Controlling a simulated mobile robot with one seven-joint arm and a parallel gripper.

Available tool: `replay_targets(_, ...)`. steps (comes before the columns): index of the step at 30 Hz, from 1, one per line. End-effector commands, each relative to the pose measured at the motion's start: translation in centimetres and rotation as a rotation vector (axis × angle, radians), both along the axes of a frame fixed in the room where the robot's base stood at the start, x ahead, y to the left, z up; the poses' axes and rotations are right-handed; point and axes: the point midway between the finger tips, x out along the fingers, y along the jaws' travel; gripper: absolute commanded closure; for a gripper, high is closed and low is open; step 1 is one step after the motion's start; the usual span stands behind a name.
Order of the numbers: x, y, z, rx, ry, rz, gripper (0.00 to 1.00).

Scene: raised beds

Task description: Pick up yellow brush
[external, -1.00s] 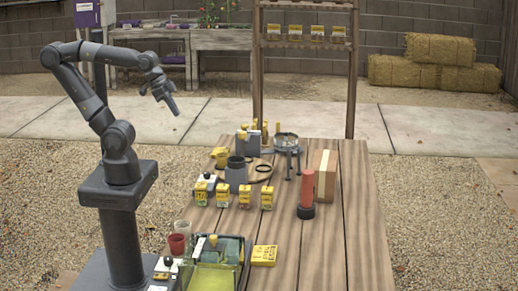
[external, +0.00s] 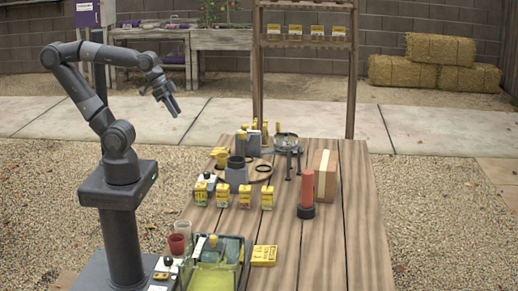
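I cannot make out for sure which object is the yellow brush. Small yellow-topped upright items (external: 265,127) stand at the far end of the wooden table, and a yellow object (external: 219,154) sits nearer, at its left side. A yellow-topped item (external: 213,240) also shows at the tray near the front. My gripper (external: 171,104) hangs in the air left of the table, pointing down, beyond its far left corner and apart from everything. It is too small to tell whether its fingers are open; I see nothing held in it.
The wooden table (external: 340,240) holds several yellow seed packets (external: 244,196), a red-and-black cylinder (external: 306,190), a wooden block (external: 326,174), a grey pot (external: 237,175) and a green-lidded tray (external: 232,250). A tall shelf (external: 352,80) stands behind. The table's right side is clear.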

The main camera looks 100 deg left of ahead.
Motion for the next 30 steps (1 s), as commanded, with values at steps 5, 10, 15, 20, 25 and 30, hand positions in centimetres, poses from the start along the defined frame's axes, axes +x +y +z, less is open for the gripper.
replay_targets(5,0.0,0.0,0.0,0.0,0.0,0.0,0.53)
replay_targets(10,0.0,0.0,0.0,0.0,0.0,0.0,0.39)
replay_targets(15,0.0,0.0,0.0,0.0,0.0,0.0,0.38)
replay_targets(20,0.7,0.2,0.4,-0.017,0.003,0.033,0.38)
replay_targets(25,4.1,1.4,2.1,-0.107,0.021,0.211,0.38)
replay_targets(30,9.2,3.8,4.0,-0.239,0.04,0.476,0.38)
